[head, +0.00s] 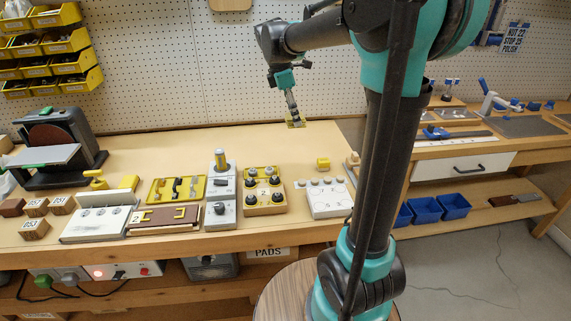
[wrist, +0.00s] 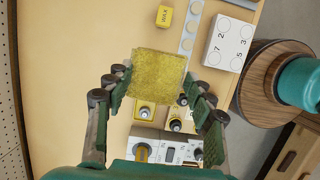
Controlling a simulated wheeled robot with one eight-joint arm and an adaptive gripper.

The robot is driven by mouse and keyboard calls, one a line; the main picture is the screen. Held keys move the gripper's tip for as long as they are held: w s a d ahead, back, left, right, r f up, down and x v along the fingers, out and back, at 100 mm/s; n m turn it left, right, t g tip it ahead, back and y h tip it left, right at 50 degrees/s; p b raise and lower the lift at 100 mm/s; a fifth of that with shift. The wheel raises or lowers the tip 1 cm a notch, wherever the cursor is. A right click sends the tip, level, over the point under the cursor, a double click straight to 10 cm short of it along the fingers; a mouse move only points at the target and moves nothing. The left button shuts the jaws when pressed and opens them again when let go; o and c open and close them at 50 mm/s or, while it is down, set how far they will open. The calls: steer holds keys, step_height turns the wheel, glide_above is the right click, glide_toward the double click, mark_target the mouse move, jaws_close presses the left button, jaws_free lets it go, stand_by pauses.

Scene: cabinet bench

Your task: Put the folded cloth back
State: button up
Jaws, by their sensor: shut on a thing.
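The folded cloth (wrist: 157,80) is a yellow, fuzzy, roughly square pad in the wrist view. My gripper (wrist: 155,88) has its two fingers on either side of it and is shut on it. The cloth appears held above the bench top. In the wrist view it hides part of the bench and of the yellow tray behind it.
A yellow block marked WAX (wrist: 165,16) and a white numbered block (wrist: 230,42) lie beyond the cloth. A tray of knobs (head: 263,197), a grey switch box (head: 220,205) and a yellow tool tray (head: 176,190) stand along the bench front. The bench top (head: 240,145) at the back is clear.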

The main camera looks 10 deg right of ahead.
mark_target(296, 172)
step_height(296, 172, down, 20)
steer(key=shift+w+r, duration=0.1)
steer(key=shift+r, duration=0.05)
stand_by(0.4)
steer(key=o, duration=1.2)
steer(key=v, duration=1.2)
